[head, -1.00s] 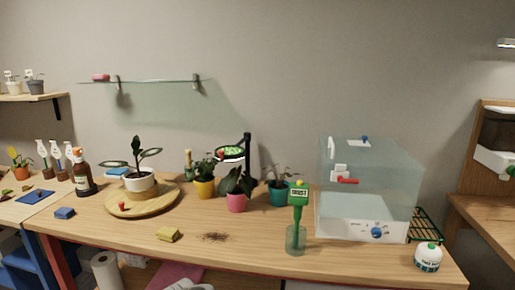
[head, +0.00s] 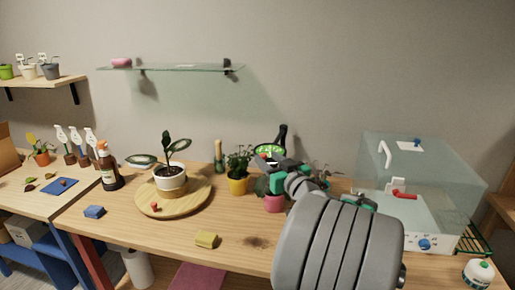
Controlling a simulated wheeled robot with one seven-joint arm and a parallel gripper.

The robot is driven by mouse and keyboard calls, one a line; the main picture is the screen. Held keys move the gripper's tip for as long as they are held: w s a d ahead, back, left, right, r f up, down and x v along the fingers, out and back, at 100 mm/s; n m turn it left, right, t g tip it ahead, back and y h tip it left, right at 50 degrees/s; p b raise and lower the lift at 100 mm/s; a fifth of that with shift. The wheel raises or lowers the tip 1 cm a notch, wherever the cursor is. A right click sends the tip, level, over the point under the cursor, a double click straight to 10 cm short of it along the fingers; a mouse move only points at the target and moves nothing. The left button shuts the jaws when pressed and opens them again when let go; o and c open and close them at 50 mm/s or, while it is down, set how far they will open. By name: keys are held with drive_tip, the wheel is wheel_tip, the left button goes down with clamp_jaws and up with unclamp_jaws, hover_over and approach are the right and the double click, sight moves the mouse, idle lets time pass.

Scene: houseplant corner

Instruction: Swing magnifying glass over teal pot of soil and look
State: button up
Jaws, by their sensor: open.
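The magnifying glass (head: 270,150) has a dark upright stand and a round lens with a green-looking view in it. It stands behind the potted plants. A small red tab shows at the lens's left edge. My gripper (head: 268,160) is at the lens's near side, open; whether it touches the tab or lens cannot be told. The teal pot is hidden behind my arm; only some leaves (head: 322,176) show above the arm near where it stands. The pink pot (head: 274,203) is partly covered by my arm, left of that spot.
A yellow pot (head: 237,185) stands left of the pink one. A round wooden board (head: 200,199) holds a white-potted plant (head: 172,178). A yellow sponge (head: 207,239) lies near the front. A clear box (head: 445,195) stands right. My arm hides the right-middle table.

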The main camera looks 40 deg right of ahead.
sight(262, 154)
drive_tip(key=p+x, duration=0.1)
drive_tip(key=x, duration=0.5)
drive_tip(key=shift+w, duration=0.15)
drive_tip(key=shift+c, duration=0.4)
clamp_jaws()
idle(0.7)
